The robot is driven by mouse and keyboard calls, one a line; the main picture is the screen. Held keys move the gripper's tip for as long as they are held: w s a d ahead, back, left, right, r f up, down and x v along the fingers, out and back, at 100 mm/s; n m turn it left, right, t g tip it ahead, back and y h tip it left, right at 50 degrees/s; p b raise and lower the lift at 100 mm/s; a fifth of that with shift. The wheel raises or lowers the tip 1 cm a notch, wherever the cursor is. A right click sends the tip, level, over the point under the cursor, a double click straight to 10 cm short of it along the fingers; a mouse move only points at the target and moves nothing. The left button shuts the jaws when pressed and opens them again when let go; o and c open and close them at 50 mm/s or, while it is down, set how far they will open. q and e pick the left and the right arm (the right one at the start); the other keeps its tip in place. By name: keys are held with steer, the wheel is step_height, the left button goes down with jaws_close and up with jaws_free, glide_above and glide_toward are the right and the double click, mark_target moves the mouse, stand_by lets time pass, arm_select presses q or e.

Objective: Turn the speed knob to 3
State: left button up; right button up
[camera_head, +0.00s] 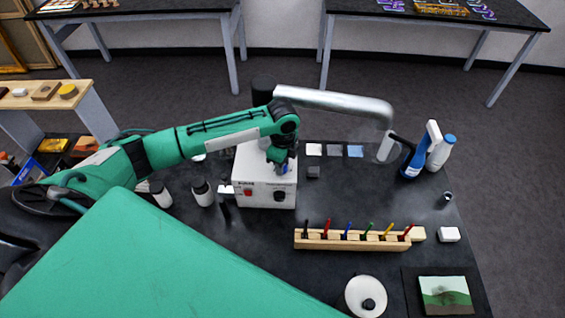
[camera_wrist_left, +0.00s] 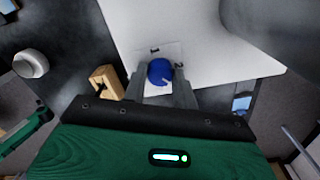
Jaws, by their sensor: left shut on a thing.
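A white box (camera_head: 265,178) stands on the dark bench, with a red switch (camera_head: 248,192) and a black round part (camera_head: 279,196) on its front. My left gripper (camera_head: 282,166) is at the top of the box, reaching down from the left. In the left wrist view a round blue knob (camera_wrist_left: 160,71) sits on a white panel (camera_wrist_left: 206,50) with small dark marks near it. My left gripper's fingers (camera_wrist_left: 162,82) are on both sides of the knob and shut on it. The marks are too small to read. My right gripper is not in view.
A silver duct (camera_head: 335,102) hangs just behind and right of the box. A wooden rack (camera_head: 345,241) with several coloured tools stands in front. White bottles (camera_head: 202,193) are left of the box. A blue-white bottle (camera_head: 440,153) stands at the right. Bench right of the rack's back is mostly clear.

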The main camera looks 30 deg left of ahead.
arm_select(q)
steer(key=m, duration=0.3)
steer(key=shift+w+r, duration=0.1)
steer(key=shift+m, duration=0.5)
steer(key=o, duration=1)
steer(key=shift+c, duration=0.2)
step_height(320, 180, up, 14)
steer(key=b, duration=0.5)
